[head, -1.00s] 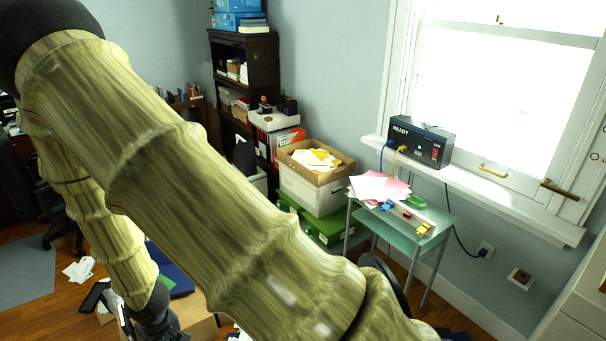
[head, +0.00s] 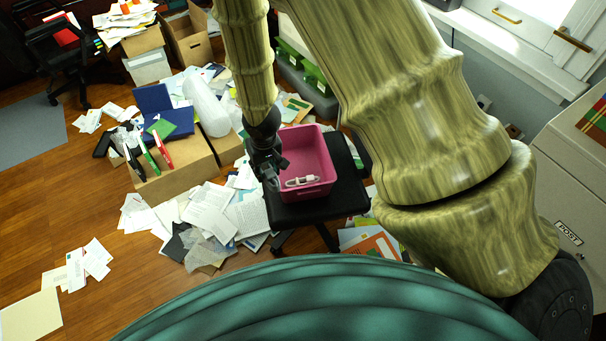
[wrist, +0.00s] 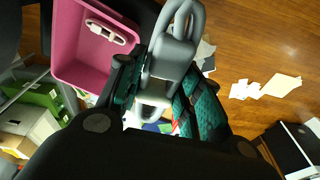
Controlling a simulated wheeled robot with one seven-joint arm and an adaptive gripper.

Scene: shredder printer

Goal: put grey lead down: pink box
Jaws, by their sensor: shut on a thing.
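The pink box (head: 318,150) stands on a black seat, open at the top, with a white lead (head: 302,181) lying inside. The box (wrist: 82,55) and the white lead (wrist: 106,32) also show at the upper left of the wrist view. My gripper (head: 268,178) hangs at the box's left side in the head view, overlapping its left edge. In the wrist view my gripper (wrist: 160,92) is shut on the grey lead (wrist: 170,57), whose plug and looped cable stick out beyond the fingers. The lead is beside the box opening, not over it. Its lower part is hidden between the fingers.
The black seat (head: 345,190) has bare room right of the box. Papers (head: 210,210) litter the wooden floor. A cabinet (head: 575,170) stands at the right.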

